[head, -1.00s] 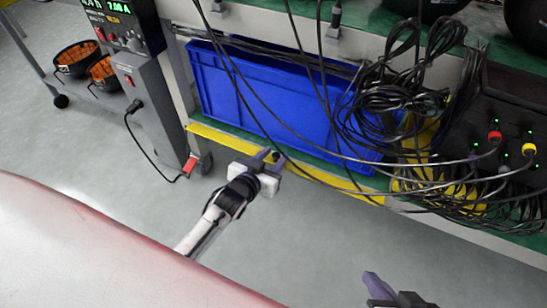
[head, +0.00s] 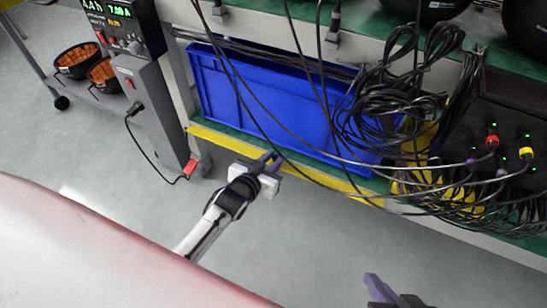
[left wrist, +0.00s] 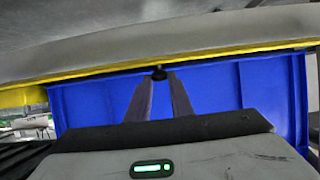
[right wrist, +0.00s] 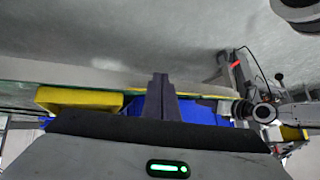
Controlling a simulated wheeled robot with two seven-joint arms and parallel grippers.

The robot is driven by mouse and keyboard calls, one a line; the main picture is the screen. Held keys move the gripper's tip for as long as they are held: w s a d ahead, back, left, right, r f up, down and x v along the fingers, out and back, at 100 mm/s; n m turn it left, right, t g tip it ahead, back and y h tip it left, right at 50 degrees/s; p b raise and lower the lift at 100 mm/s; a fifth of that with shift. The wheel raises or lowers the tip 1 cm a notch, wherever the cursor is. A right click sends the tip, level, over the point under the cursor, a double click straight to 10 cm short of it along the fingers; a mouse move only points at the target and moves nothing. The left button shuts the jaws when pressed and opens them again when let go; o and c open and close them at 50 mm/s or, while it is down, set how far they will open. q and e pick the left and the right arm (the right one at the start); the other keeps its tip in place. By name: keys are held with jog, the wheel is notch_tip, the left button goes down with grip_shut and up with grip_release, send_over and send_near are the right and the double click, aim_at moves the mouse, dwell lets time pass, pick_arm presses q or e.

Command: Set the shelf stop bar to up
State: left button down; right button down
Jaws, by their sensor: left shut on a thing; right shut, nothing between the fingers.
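The shelf stop bar (head: 225,145) is a long yellow strip along the front edge of the lower shelf, below a blue crate. It also shows in the left wrist view (left wrist: 225,52). I cannot tell its exact tilt. My left gripper (head: 273,160) is at the middle of the bar. In the left wrist view its fingers (left wrist: 158,80) are shut on a small black knob (left wrist: 158,72) at the bar; the fingers mostly hide the knob in the head view. My right gripper (head: 380,286) is shut and empty, low in front of the shelf; its closed fingers (right wrist: 161,84) show in the right wrist view.
The blue crate (head: 255,95) stands on the green shelf behind the bar. Black cables (head: 390,100) hang in front of it and run to a socketed box (head: 510,110) at right. A grey power unit (head: 145,90) stands at left. The floor in front is clear.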

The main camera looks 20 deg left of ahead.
pick_arm(q)
jog(key=shift+r+p, duration=0.1)
jog(key=shift+p, duration=0.2)
jog(key=shift+w, duration=0.1)
jog(key=shift+p, duration=0.35)
pick_arm(e)
jog(key=shift+s+d+r+m+t, duration=0.1)
jog(key=shift+d+r+m+t, duration=0.2)
jog(key=shift+d, duration=0.15)
pick_arm(q)
jog(key=shift+g, duration=0.3)
pick_arm(e)
jog(key=shift+s+r, duration=0.1)
jog(key=shift+r, duration=0.2)
pick_arm(q)
jog(key=shift+w+p, duration=0.1)
jog(key=shift+p, duration=0.35)
pick_arm(e)
jog(key=shift+d+r+t, duration=0.2)
jog(key=shift+r+t, duration=0.05)
jog(key=shift+t, duration=0.05)
pick_arm(q)
jog(key=shift+r, duration=0.1)
jog(key=shift+p, duration=0.3)
pick_arm(e)
jog(key=shift+s+d, duration=0.15)
